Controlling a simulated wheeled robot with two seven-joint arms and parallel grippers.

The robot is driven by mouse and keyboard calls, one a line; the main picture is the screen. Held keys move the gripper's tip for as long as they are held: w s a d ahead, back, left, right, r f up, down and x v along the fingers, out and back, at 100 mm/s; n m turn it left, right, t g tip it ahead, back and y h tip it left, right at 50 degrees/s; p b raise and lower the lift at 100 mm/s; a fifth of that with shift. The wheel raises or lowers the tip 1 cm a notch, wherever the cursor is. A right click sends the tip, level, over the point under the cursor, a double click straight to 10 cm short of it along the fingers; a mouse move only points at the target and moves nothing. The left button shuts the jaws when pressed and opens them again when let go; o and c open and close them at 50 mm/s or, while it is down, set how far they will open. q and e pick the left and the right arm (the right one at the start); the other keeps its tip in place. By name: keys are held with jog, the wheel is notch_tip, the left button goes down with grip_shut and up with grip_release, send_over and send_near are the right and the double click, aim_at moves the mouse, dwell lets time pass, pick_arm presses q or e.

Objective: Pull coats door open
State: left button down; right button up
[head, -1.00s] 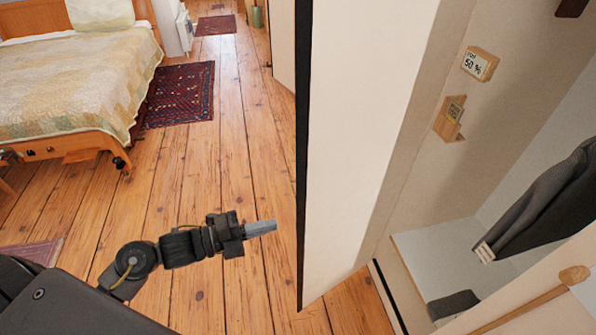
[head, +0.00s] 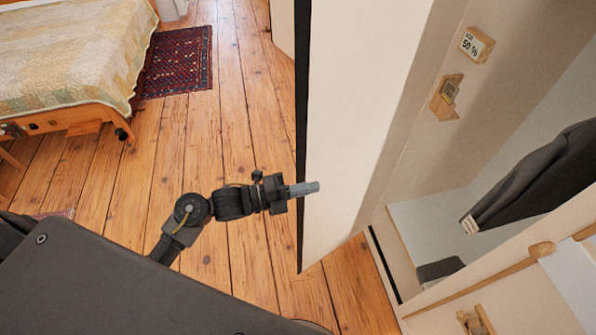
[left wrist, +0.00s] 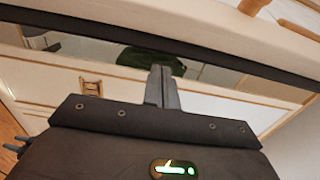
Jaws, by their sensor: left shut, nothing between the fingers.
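The coats door (head: 355,110) is the tall cream panel in the middle of the head view. It stands out from the closet, with its dark edge (head: 302,130) toward the bedroom, and an opening shows to its right. Inside the opening hang dark clothes (head: 535,180). My left gripper (head: 314,187) is shut and empty. Its fingertips overlap the lower part of the door panel in the head view; I cannot tell whether they touch it. In the left wrist view the closed fingers (left wrist: 162,88) point toward a pale panel and a dark gap. My right gripper is not in view.
A bed (head: 70,65) stands at the upper left, with a dark red rug (head: 178,62) beside it. Open plank floor (head: 170,140) lies left of the door. Small wooden holders (head: 446,97) are on the closet's inner wall. A pale panel with a wooden knob (head: 542,250) is at the lower right.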

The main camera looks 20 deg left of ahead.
pick_arm(q)
jog(key=w+a, duration=0.1)
jog(key=w+a+p, duration=0.1)
jog(key=a, duration=0.1)
jog(key=shift+w+a+f, duration=0.1)
jog(key=shift+a, duration=0.15)
